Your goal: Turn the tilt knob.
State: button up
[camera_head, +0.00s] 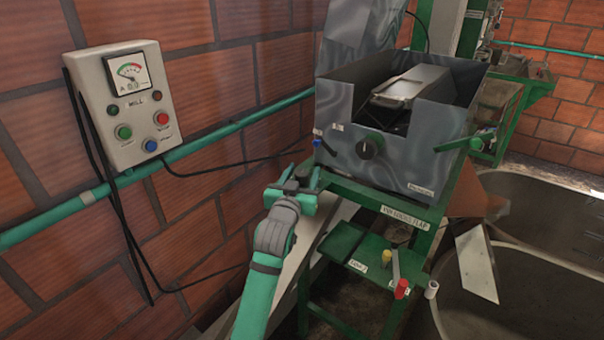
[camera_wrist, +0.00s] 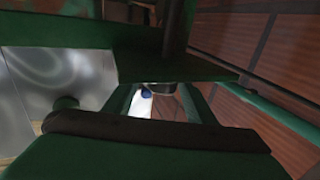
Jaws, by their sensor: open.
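The tilt knob is most likely the round dark knob (camera_head: 370,146) with a light mark on top, on the front of the grey metal box (camera_head: 425,178). My gripper (camera_head: 312,182) is left of and below this knob in the head view, apart from it, with its jaws open and empty. In the wrist view, two green fingers (camera_wrist: 160,98) stand apart, with a small blue-tipped part showing between them. A grey metal panel (camera_wrist: 60,75) fills the left of the wrist view; a dark round part stands before it, too unclear to name.
A small blue-tipped lever (camera_head: 318,139) is on the box's left edge, near my gripper. A green handle (camera_head: 466,143) sticks out on the right. The green stand (camera_head: 375,200) is under the box. A control panel (camera_head: 127,103) and green pipe (camera_head: 190,150) line the brick wall.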

jog(key=shift+a, duration=0.1)
jog(key=c, duration=1)
jog(key=shift+c, duration=0.2)
jog(key=shift+w+y, duration=0.1)
jog(key=shift+y, duration=0.2)
jog(key=shift+n, duration=0.3)
